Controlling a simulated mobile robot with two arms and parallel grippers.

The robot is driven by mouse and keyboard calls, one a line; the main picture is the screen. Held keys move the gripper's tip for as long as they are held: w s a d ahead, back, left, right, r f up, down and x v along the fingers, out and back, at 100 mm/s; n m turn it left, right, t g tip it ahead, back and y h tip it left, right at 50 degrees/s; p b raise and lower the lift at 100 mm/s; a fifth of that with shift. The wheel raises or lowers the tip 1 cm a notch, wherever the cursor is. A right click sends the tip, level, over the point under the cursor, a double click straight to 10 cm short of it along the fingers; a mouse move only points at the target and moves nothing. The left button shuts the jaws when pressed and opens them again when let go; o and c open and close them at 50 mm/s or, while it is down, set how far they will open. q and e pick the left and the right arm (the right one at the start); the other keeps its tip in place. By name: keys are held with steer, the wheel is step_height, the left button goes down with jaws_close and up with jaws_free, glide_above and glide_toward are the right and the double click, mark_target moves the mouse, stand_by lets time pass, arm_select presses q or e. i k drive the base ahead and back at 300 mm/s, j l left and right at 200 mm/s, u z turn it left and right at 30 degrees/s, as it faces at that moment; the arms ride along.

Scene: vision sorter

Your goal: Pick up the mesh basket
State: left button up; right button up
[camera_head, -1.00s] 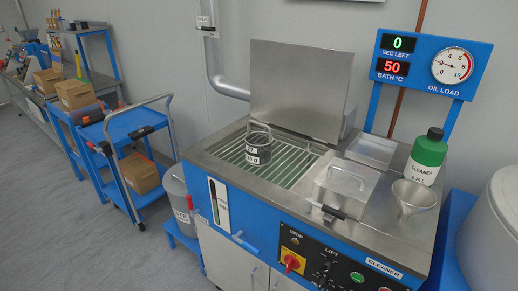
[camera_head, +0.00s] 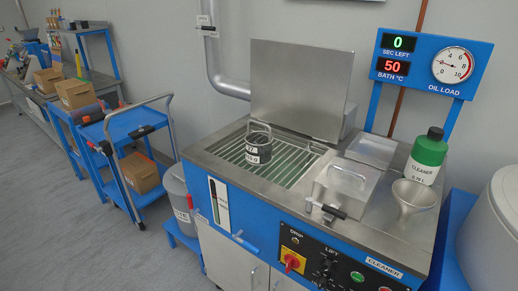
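The mesh basket (camera_head: 258,147) is a small dark round basket with a looped handle and a white label. It sits upright on the green-and-silver slatted rack in the open bath (camera_head: 292,168) of the cleaner (camera_head: 240,216). The bath's metal lid (camera_head: 298,90) stands raised behind it. Neither of my grippers shows in the head view, and nothing holds the basket.
A lidded metal box (camera_head: 346,188), a shallow metal tray (camera_head: 372,151), a funnel (camera_head: 413,199) and a green-and-white cleaner bottle (camera_head: 427,158) stand right of the bath. A blue cart (camera_head: 136,122) with a cardboard box stands left. Grey floor at lower left is clear.

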mark_target(259, 141)
steer(key=z, duration=0.6)
steer(key=i+j+z, duration=0.15)
steer(key=j+z, duration=0.2)
steer(key=i+j+z, duration=0.1)
steer(key=j+z, duration=0.25)
steer(key=j, duration=0.2)
steer(key=j+z, duration=0.3)
steer(key=j, duration=0.15)
